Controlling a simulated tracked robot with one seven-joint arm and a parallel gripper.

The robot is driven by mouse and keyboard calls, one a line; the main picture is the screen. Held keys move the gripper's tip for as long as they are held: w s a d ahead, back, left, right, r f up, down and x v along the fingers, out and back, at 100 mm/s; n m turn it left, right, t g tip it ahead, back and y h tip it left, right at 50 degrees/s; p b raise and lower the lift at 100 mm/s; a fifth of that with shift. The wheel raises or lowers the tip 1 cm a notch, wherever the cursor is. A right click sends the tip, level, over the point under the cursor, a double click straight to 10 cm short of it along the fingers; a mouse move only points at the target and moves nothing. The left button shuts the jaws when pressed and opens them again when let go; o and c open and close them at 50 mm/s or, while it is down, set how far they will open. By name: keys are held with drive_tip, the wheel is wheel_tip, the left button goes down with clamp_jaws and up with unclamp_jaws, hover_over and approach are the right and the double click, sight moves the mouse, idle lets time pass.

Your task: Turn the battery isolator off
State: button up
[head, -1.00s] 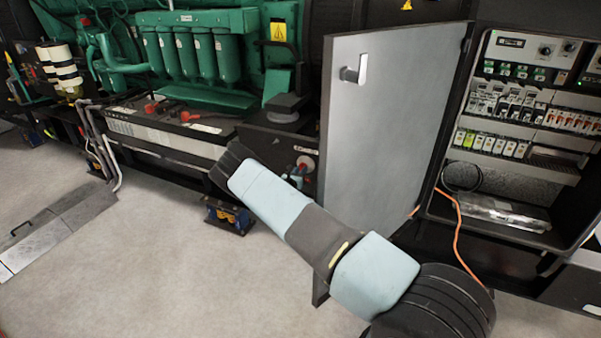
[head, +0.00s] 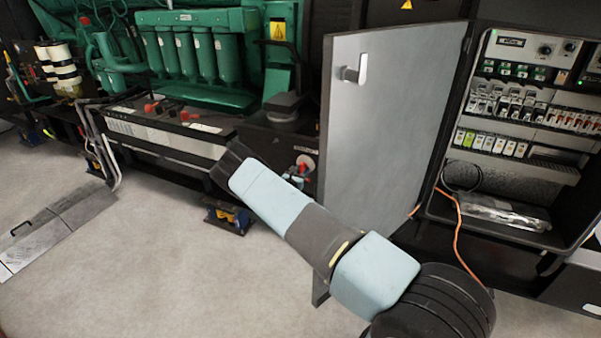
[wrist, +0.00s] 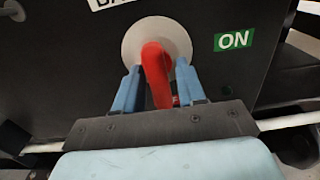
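The battery isolator is a red handle (wrist: 157,72) on a pale round disc (wrist: 133,40), set in a dark panel (wrist: 75,65). A green ON label (wrist: 234,41) is right of the disc; a white label above it is cut off by the frame edge. In the wrist view the handle runs from the disc downward, slightly right. My gripper (wrist: 159,82) has its two blue fingers apart, one each side of the handle. The right finger looks very close to it; contact is unclear. In the head view the disc (head: 306,162) is small, partly hidden by my gripper.
A grey cabinet door (head: 390,120) stands open just right of the isolator, close to my arm. Behind it is an open electrical cabinet (head: 515,170) with an orange cable (head: 457,235). A green engine (head: 200,60) is behind left.

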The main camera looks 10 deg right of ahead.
drive_tip(key=shift+o, duration=0.6)
drive_tip(key=shift+a+r, duration=0.1)
drive_tip(key=v, duration=1.3)
drive_tip(key=shift+s+a, duration=0.25)
drive_tip(key=shift+s, duration=0.05)
